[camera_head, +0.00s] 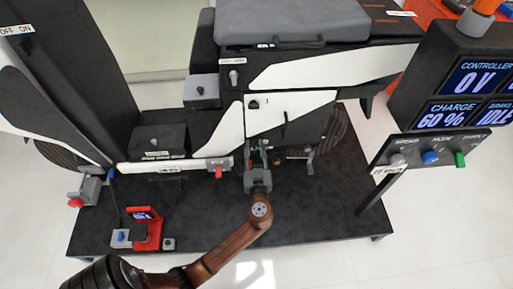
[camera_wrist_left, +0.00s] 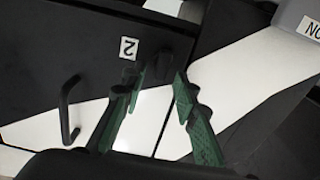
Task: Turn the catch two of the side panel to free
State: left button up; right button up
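The side panel (camera_head: 292,108), black with a white stripe, is on the machine above the platform. It also fills much of the left wrist view (camera_wrist_left: 60,45). A small white label reading 2 (camera_wrist_left: 129,48) sits on it, beside a dark knob-like catch (camera_wrist_left: 157,60). My left gripper (camera_head: 257,148) is in front of the panel's lower left part and hides what is behind it. In the left wrist view its green-padded fingers (camera_wrist_left: 163,82) are apart, with their tips close to the catch. I cannot tell whether they touch it. My right gripper is not in view.
A black bar handle (camera_wrist_left: 70,110) stands out from the panel beside the gripper. A red-tipped switch (camera_head: 218,170) is left of the gripper. A red device (camera_head: 147,229) stands on the black platform (camera_head: 310,222). A controller display (camera_head: 455,85) is at the right.

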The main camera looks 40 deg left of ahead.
pick_arm(q)
jog(key=shift+c, duration=0.5)
grip_shut()
